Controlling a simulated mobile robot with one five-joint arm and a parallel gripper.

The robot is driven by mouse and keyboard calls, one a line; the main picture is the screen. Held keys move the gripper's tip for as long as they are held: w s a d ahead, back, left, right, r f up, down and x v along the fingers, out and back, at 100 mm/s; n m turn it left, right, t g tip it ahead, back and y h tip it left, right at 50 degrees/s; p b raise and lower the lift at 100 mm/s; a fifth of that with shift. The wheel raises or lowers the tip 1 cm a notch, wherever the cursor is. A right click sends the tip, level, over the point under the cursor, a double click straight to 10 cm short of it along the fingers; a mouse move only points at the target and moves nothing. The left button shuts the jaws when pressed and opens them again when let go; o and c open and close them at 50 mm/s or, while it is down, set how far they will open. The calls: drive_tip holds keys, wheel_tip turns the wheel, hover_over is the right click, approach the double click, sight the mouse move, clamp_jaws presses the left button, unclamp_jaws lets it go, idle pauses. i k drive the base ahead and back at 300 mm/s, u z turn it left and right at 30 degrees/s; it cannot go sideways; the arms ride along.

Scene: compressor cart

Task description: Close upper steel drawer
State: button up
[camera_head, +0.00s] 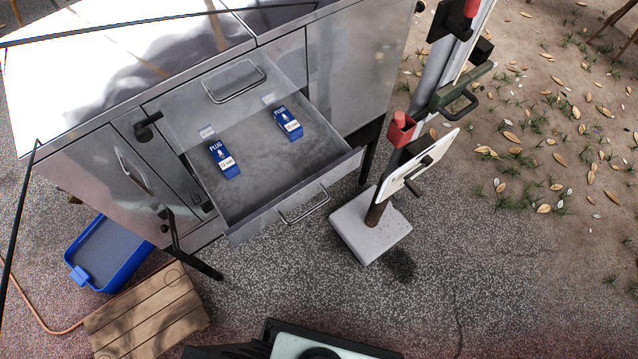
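A steel drawer (279,220) is pulled well out of the steel cabinet (85,175), with a wire handle (303,205) on its front. Two blue boxes marked PLUG, one to the left (224,160) and one to the right (287,123), lie on its floor. Above and behind it is a steel front panel (180,110) with its own wire handle (236,82); it looks flush with the cabinet and mirrors the boxes. The pulled-out drawer sits below this panel. My gripper is not in view.
A post on a pale square base (370,225) carries a white panel, red parts and a green handle just right of the drawer. A blue bin (107,250) and wooden boards (147,312) lie lower left. Speckled ground (480,290) in front is mostly clear.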

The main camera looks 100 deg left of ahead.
sight(278, 174)
drive_tip(key=z, duration=0.1)
drive_tip(key=i, duration=1.55)
drive_tip(key=u, duration=4.65)
drive_tip(key=i, duration=0.15)
drive_tip(key=u, duration=1.85)
